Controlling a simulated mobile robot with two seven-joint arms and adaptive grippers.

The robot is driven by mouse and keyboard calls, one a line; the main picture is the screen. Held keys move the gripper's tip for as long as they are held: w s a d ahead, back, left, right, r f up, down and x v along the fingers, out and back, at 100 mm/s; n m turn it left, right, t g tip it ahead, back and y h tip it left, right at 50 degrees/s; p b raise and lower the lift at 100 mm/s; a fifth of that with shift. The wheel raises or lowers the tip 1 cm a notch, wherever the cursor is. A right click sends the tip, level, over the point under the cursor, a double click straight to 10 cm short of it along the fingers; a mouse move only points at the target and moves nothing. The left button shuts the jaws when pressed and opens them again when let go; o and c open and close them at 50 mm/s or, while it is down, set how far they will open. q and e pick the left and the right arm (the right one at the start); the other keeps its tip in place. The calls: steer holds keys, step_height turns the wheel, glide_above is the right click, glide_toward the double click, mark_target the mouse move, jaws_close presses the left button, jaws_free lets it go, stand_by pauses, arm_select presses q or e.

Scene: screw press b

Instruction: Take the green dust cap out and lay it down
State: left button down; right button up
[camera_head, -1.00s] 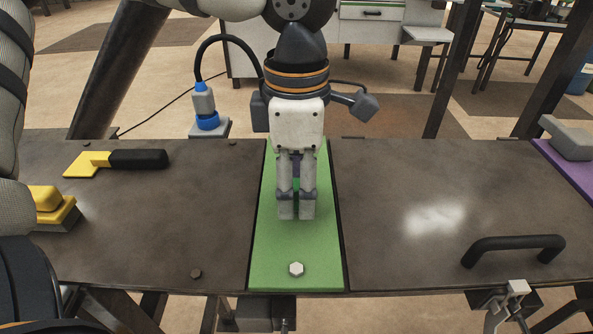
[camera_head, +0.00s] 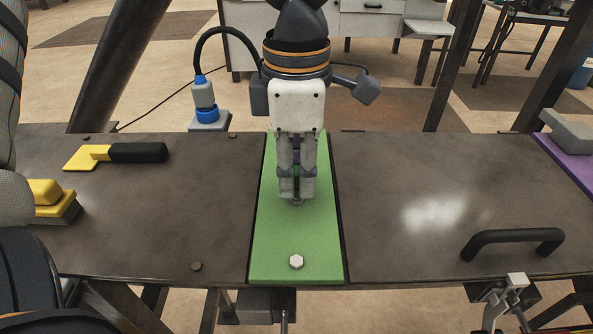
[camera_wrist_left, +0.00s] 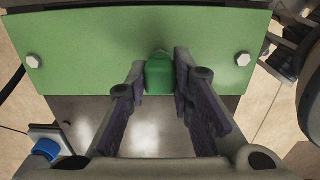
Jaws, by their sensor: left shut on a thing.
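My left gripper (camera_head: 296,192) points down over the green plate (camera_head: 262,235) in the head view. Its fingers are closed around the green dust cap (camera_wrist_left: 159,76), which shows between the fingertips in the left wrist view. In the head view only a little green shows between the fingers. A small grey round part shows just below the fingertips; I cannot tell whether the cap is clear of it. My left gripper also shows in the left wrist view (camera_wrist_left: 160,84). My right gripper is not in view.
A hex bolt (camera_head: 296,261) stands on the plate's near end. A yellow-and-black tool (camera_head: 125,154) and a yellow block (camera_head: 52,200) lie left. A black handle (camera_head: 512,242) is at the right. The dark tabletop on both sides of the plate has free room.

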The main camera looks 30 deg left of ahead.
mark_target(297, 170)
arm_select(q)
steer(key=shift+r, duration=0.95)
steer(key=shift+r, duration=0.15)
steer(key=shift+r, duration=0.6)
